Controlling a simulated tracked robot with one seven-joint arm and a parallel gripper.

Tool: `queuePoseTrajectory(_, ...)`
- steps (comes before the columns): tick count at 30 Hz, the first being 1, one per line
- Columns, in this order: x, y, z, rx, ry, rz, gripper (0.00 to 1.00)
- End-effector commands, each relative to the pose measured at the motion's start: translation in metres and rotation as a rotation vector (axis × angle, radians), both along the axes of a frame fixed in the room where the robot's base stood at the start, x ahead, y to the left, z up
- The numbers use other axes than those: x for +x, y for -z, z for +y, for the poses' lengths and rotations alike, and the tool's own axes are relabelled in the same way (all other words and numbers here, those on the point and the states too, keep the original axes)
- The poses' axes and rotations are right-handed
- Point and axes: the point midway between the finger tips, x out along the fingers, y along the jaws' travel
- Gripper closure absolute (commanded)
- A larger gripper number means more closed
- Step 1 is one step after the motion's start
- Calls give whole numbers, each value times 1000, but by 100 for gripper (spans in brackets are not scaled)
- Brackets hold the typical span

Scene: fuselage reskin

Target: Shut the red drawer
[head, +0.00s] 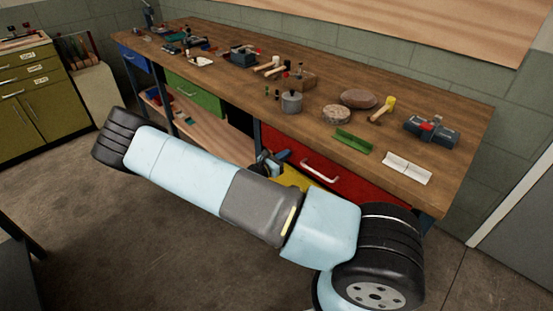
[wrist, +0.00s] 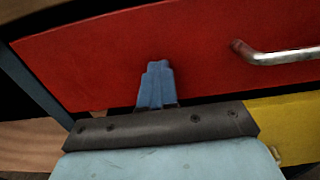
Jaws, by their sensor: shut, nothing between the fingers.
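The red drawer (head: 345,182) is at the right end of the workbench, under its top. Its pale bar handle (head: 320,170) is on the front. In the wrist view the red drawer front (wrist: 110,60) fills most of the upper picture, with the metal handle (wrist: 275,55) at right. I cannot tell how far the drawer stands out. My gripper (head: 279,157) is by the left part of the drawer, partly hidden behind my arm. In the wrist view my gripper (wrist: 157,66) is shut and empty, its blue fingertips before the red front, left of the handle. Contact is unclear.
A yellow front (wrist: 290,125) lies below the red drawer. A green drawer (head: 195,95) and a blue drawer (head: 134,59) are farther left along the bench. Tools and a grey vise (head: 432,131) stand on the wooden top (head: 230,75). The floor (head: 130,240) before the bench is clear.

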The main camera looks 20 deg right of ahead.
Motion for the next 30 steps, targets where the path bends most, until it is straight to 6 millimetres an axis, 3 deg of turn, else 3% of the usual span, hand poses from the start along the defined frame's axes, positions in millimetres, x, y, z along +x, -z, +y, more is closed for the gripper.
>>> queuePoseTrajectory(8, 2, -3, -8, -5, 10, -5, 100)
queuePoseTrajectory(14, -2, -3, -1, -5, 11, -5, 100)
queuePoseTrajectory(30, -47, 0, 86, 0, 10, -2, 100)
